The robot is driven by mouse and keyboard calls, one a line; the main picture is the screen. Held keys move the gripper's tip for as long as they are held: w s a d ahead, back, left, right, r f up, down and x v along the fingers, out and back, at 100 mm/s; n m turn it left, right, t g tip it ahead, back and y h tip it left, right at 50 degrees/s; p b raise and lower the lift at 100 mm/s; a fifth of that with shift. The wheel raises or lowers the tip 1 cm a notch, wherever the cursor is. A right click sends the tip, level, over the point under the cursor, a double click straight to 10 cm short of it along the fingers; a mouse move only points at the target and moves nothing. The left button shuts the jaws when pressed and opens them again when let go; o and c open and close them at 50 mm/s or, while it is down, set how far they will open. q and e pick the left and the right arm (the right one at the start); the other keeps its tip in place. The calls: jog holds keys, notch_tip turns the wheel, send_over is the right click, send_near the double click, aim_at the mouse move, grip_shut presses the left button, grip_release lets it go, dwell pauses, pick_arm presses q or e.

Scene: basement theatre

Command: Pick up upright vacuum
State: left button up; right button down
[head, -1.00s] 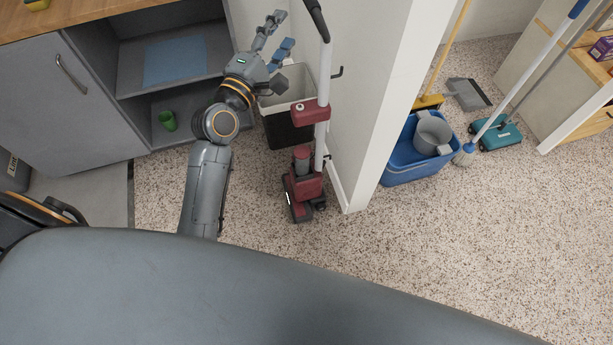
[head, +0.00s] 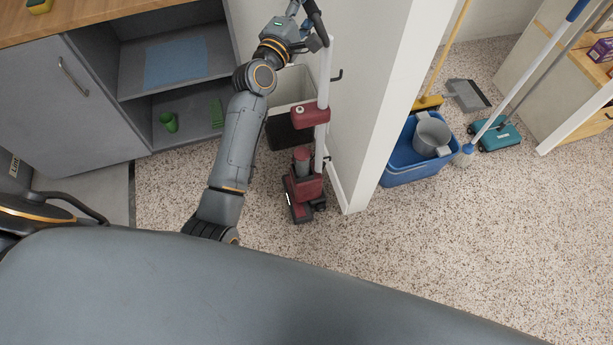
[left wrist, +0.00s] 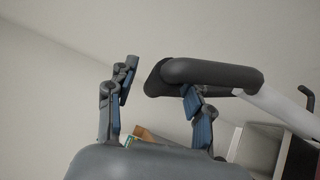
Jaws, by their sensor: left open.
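The upright vacuum (head: 304,185) stands on the speckled floor beside the end of the white wall. It has a red base, a red mid-section, a white pole and a black handle grip. My left gripper (head: 300,14) is at the handle, at the top edge of the head view, with its fingertips partly out of frame. In the left wrist view, the open left gripper (left wrist: 157,88) has its fingers apart. The end of the black handle (left wrist: 212,73) reaches into the space between them and overlaps the right finger; contact cannot be told. My right gripper is not in view.
A bin (head: 290,122) stands behind the vacuum. The white wall (head: 372,100) is close on its right. A grey cabinet (head: 75,100) with open shelves is at left.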

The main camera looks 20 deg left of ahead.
pick_arm(q)
jog(key=shift+s, duration=0.1)
grip_shut()
